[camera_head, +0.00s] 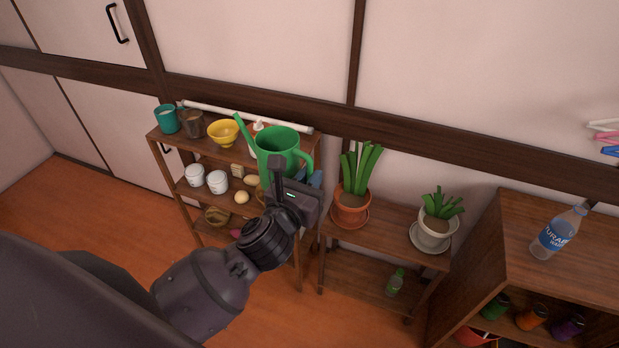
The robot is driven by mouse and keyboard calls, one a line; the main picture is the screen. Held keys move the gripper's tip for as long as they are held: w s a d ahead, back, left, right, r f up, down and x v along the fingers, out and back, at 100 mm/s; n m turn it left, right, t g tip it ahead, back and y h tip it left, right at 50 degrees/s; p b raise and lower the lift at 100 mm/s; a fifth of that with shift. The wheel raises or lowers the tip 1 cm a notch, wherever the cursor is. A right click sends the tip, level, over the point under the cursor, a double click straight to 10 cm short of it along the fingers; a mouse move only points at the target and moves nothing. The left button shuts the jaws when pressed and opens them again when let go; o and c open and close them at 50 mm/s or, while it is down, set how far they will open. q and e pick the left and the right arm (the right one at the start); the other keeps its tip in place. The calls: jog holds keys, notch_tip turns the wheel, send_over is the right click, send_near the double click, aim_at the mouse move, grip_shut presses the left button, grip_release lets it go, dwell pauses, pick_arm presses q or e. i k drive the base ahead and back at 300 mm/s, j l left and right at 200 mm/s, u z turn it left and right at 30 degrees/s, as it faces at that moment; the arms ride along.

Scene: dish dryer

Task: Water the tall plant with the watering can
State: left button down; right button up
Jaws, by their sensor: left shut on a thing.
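The green watering can (278,142) is in the middle of the head view, in front of the shelf's top right end. Its spout points up and left, and its handle is on the right. My left gripper (279,172) is at the can's lower right side, shut on it; the exact contact is partly hidden. The tall plant (359,168) has long upright leaves and stands in a terracotta pot (350,205) on a low wooden stand, right of the can. My right gripper is not in view.
The left shelf (170,152) holds a yellow bowl (222,131), cups and several small items. A shorter plant (441,206) in a white pot stands right of the tall plant. A water bottle (558,234) is on the right cabinet. The floor at left is clear.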

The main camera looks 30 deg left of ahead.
aim_at(352, 199)
jog(key=i+j, duration=0.25)
jog(key=i+j+z, duration=0.1)
jog(key=j, duration=0.3)
jog(key=i+j, duration=0.35)
jog(key=z, duration=1.4)
